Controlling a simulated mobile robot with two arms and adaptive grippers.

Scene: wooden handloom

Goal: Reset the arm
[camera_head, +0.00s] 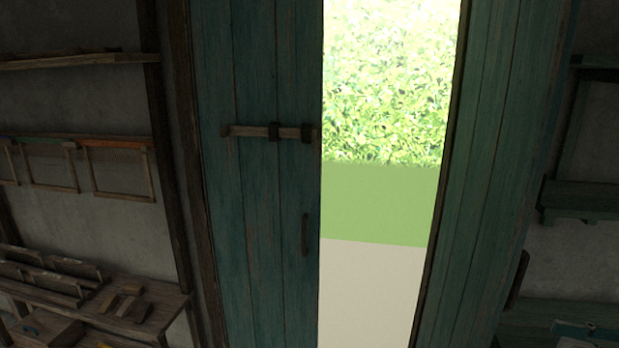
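Neither of my grippers can be made out in the head view, and no arm of mine shows clearly. The view faces a teal wooden double door. The left door leaf (268,220) has a wooden bolt (268,132) across it and a dark upright handle (305,234). The right door leaf (490,150) stands swung aside. What my grippers hold, if anything, is hidden.
A bright gap (380,200) between the leaves shows foliage, grass and pale ground. At left, a wooden bench (160,297) carries wooden parts, below hanging frames (120,170) and a shelf (80,61). Teal shelves (580,200) stand at right.

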